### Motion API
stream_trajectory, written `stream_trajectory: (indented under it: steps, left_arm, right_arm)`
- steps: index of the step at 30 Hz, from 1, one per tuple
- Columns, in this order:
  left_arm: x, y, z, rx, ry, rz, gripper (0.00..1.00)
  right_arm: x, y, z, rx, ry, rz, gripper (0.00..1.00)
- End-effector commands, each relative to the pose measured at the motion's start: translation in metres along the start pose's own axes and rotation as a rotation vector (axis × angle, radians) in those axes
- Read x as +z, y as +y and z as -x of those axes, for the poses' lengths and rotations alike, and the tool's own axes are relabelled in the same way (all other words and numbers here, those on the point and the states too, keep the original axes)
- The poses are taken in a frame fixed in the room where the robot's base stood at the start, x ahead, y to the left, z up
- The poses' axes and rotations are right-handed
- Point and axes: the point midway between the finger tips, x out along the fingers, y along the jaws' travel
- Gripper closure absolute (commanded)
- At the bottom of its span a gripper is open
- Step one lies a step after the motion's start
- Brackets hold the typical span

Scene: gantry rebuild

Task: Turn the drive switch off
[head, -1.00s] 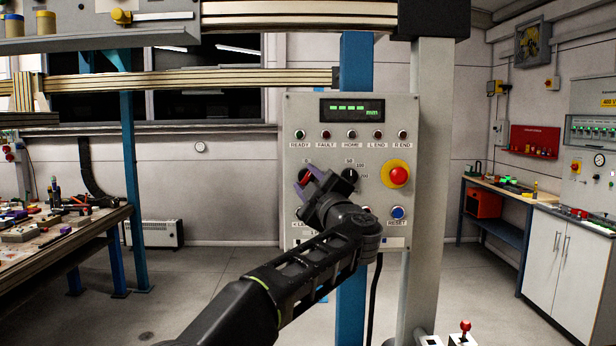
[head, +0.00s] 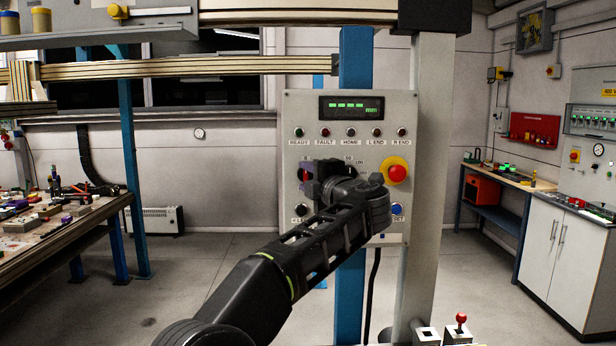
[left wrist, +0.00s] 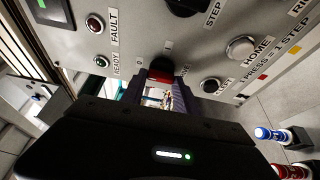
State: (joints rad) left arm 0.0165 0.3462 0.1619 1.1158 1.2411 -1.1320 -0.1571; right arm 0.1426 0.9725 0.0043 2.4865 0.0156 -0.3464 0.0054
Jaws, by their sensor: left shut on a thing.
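The drive switch is a red knob (left wrist: 160,75) on the grey control panel (head: 348,108), at the panel's left; a sliver of its red (head: 306,175) shows in the head view. My left gripper (head: 314,183) is at the panel front over the switch and hides most of it. In the left wrist view the two fingers (left wrist: 161,88) are around the red knob, shut on it. Labels "0" and "I" show near the knob. I cannot tell which label the knob points to. My right gripper is not in view.
A red emergency button (head: 397,173) on a yellow plate sits right of my gripper. A black knob (left wrist: 186,5), a white home button (left wrist: 240,47) and a dark button (left wrist: 211,85) are close by. The display (head: 351,107) is lit green. A cluttered bench (head: 60,240) stands at left.

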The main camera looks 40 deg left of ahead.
Motion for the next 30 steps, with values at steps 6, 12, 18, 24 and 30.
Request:
stream_trajectory:
  steps: [6,12,18,24,30]
  left_arm:
    - [-0.0001,-0.0016,-0.0002,-0.004,0.001,0.005,1.0]
    - [0.0,-0.0017,-0.0002,-0.004,0.001,0.004,0.58]
    - [-0.0001,-0.001,-0.0001,-0.003,0.001,0.003,0.42]
    - [-0.0001,-0.0005,-0.0001,-0.002,0.0,0.003,0.42]
    - [0.0003,-0.0018,0.009,-0.001,-0.002,0.003,0.42]
  right_arm:
    - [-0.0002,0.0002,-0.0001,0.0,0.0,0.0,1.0]
    - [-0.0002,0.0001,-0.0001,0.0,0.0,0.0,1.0]
    - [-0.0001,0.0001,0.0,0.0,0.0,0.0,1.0]
    - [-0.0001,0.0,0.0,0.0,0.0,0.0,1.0]
    - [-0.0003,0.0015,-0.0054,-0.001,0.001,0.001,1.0]
